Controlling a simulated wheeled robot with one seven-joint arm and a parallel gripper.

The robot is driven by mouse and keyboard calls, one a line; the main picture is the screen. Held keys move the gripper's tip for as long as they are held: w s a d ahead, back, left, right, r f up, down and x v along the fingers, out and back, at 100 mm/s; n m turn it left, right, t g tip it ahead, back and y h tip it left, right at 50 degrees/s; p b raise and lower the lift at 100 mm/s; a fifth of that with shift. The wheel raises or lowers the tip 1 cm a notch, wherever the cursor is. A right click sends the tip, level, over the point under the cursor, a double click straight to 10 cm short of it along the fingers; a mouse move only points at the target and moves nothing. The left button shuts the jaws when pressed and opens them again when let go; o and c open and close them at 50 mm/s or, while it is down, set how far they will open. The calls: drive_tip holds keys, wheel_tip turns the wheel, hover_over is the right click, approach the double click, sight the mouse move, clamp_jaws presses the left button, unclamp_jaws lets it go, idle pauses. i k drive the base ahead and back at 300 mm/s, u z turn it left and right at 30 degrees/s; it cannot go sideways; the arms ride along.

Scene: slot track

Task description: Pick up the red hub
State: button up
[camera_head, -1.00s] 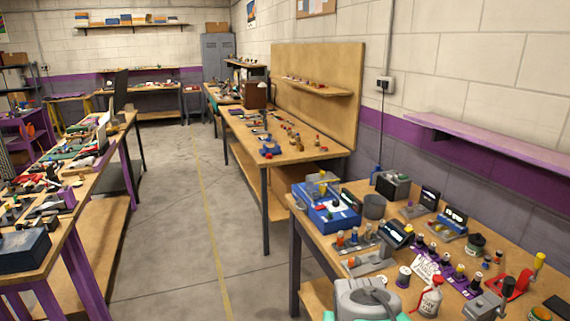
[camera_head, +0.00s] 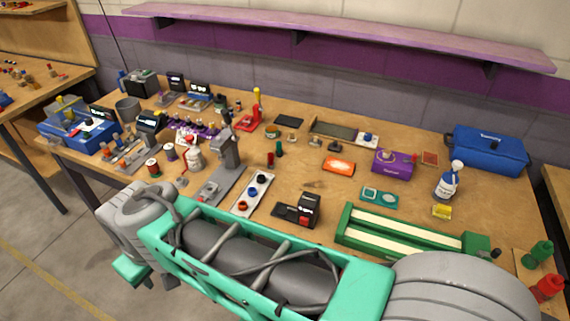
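Several small red parts are on the workbench (camera_head: 330,205), and I cannot tell for sure which one is the red hub. A small upright red piece (camera_head: 270,159) stands mid-bench beside a dark green one (camera_head: 279,149). A larger red cylindrical piece (camera_head: 547,288) is at the right front corner, near a green one (camera_head: 541,252). My teal and grey arm lies across the front of the view. Its end, with my gripper (camera_head: 148,279), hangs at the left, off the bench's front edge and away from both red pieces. Its fingers are too unclear to read.
A green and cream long fixture (camera_head: 400,232), a black and red device (camera_head: 303,211) and a grey press (camera_head: 224,165) stand along the front. A blue case (camera_head: 487,150) is at the back right. A purple shelf (camera_head: 350,32) overhangs the back. Bare wood shows mid-bench.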

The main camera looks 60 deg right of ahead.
sight(270, 156)
drive_tip(key=z, duration=1.85)
drive_tip(key=k, duration=0.8)
drive_tip(key=u, duration=0.95)
drive_tip(key=i, duration=0.95)
drive_tip(key=z, duration=0.05)
